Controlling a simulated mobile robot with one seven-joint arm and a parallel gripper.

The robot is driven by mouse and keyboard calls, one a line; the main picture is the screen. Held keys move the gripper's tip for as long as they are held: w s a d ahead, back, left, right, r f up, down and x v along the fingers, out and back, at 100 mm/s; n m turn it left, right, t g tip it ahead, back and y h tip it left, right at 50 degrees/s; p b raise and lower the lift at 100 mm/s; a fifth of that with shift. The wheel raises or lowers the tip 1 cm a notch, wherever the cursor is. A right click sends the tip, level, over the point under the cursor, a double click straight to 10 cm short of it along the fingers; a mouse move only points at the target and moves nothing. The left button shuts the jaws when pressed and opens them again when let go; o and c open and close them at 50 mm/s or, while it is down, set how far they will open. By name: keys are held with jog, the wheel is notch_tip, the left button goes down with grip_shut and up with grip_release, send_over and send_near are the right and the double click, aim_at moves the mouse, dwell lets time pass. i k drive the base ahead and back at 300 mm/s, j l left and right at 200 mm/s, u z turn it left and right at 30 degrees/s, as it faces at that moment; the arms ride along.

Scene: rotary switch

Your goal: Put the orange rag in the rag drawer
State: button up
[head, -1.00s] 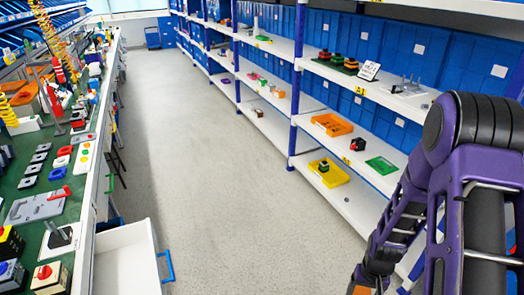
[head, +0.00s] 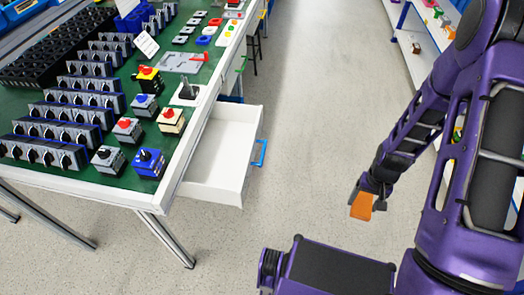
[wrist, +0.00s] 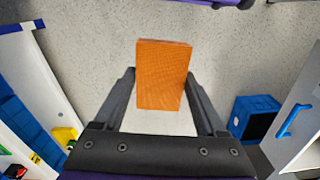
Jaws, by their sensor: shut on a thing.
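My gripper (head: 369,196) is shut on the orange rag (head: 361,207), holding it in the air over the floor in the aisle. In the wrist view the rag (wrist: 164,75) is a flat orange block between the two dark fingers of my gripper (wrist: 163,95). An open, empty white drawer (head: 223,150) with a blue handle juts from the workbench, left of my gripper and apart from it. I cannot read a label on it. Its front with the blue handle (wrist: 290,121) also seems to show at the right of the wrist view.
The green-topped workbench (head: 130,178) at left carries several rotary switches (head: 150,163). White shelving (head: 424,45) stands at the right. A blue crate (wrist: 255,115) sits on the floor in the wrist view. The floor between drawer and gripper is clear.

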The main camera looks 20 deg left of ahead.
aim_at(233, 157)
jog(key=i+u, duration=0.2)
jog(key=u, duration=0.3)
jog(key=i+l+u, duration=0.15)
jog(key=u, duration=0.35)
jog(key=i+l+u, duration=0.4)
jog(key=i+u, duration=0.2)
jog(key=k, duration=0.05)
